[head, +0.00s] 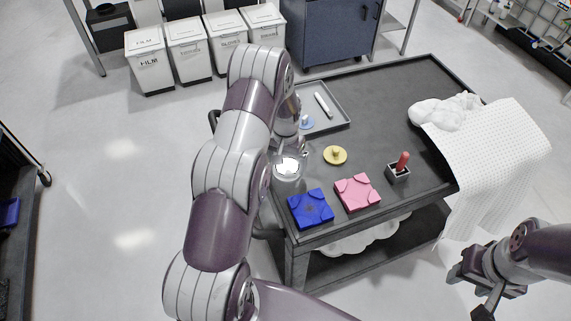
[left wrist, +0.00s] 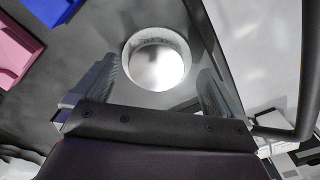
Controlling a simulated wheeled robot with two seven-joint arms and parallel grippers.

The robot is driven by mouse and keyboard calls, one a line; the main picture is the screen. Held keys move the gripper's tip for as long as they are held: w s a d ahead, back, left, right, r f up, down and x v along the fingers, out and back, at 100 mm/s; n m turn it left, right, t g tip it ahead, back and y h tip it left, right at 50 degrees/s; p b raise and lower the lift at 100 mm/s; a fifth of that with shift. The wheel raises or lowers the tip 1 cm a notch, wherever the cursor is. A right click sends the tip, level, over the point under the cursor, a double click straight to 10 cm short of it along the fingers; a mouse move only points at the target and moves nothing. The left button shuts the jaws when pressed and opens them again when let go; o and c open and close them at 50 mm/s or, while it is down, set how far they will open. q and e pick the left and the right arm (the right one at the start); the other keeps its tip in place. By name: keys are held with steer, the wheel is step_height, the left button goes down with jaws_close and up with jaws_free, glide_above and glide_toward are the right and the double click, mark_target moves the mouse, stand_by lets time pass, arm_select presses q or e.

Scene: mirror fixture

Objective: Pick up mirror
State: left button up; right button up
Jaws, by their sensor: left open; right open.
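The mirror (head: 287,168) is a round, shiny silver disc with a grey rim. It sits near the left edge of the dark cart top (head: 390,90), behind the blue block (head: 311,208). In the left wrist view the mirror (left wrist: 157,65) lies ahead of my left gripper (left wrist: 156,84), between the lines of its two spread fingers, with nothing held. In the head view my left arm hides most of this gripper. I cannot tell whether the fingers touch the rim. My right gripper (head: 480,284) is open and empty, off the cart at the lower right.
A pink block (head: 357,192), a yellow knobbed disc (head: 335,155) and a small holder (head: 397,173) with a red handle stand nearby. A grey tray (head: 341,117) holds a white tool and a blue disc. A white cloth (head: 495,150) covers the right corner. The cart's far middle is clear.

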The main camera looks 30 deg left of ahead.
arm_select(q)
steer(key=shift+w+d+f, duration=0.25)
steer(key=shift+d+f, duration=0.05)
steer(key=shift+f, duration=0.25)
steer(key=shift+s+a, duration=0.1)
steer(key=shift+a, duration=0.05)
steer(key=shift+c, duration=1.2)
steer(key=shift+s, duration=0.1)
steer(key=c, duration=1)
arm_select(e)
steer(key=shift+w+d, duration=0.2)
steer(key=shift+d, duration=0.05)
arm_select(q)
steer(key=shift+r, duration=0.15)
arm_select(e)
steer(key=shift+f, duration=0.1)
